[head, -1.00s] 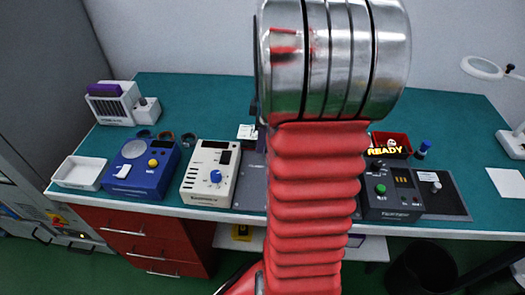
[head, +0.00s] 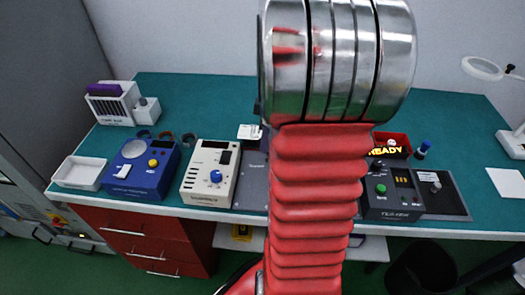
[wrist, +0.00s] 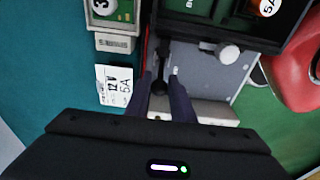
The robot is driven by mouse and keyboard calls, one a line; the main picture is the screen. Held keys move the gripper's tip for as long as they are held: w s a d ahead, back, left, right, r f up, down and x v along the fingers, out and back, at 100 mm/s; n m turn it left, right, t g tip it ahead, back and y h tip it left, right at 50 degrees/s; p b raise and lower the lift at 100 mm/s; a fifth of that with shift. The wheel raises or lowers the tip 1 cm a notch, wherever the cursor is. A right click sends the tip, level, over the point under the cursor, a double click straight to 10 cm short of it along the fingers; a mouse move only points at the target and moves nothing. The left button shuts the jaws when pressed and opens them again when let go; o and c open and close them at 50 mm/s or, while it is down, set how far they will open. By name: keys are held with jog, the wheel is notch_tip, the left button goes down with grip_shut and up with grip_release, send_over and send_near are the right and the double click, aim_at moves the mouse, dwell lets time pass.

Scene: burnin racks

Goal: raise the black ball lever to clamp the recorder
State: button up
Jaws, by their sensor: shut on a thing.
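In the wrist view my gripper (wrist: 161,82) has its two dark fingers close together on either side of a small black ball lever (wrist: 158,88). The fingers are shut on the lever's dark knob, which is partly hidden between them. The lever stands over a grey-white fixture surface (wrist: 213,75). I cannot pick out the recorder for certain. In the head view my arm hides the gripper and the lever.
In the head view, a blue device (head: 142,170), a cream device (head: 208,175) and a black device (head: 391,190) stand along the green bench.

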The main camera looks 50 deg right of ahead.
jog(key=shift+d, duration=0.25)
jog(key=shift+s+d+r, duration=0.1)
jog(key=shift+s+d, duration=0.15)
jog(key=shift+s, duration=0.1)
jog(key=shift+s+d, duration=0.1)
jog(key=shift+s, duration=0.05)
jog(key=shift+s+d, duration=0.2)
jog(key=shift+s, duration=0.1)
dwell(0.5)
jog(key=o, duration=0.8)
jog(key=shift+a, duration=0.1)
jog(key=shift+r, duration=4.45)
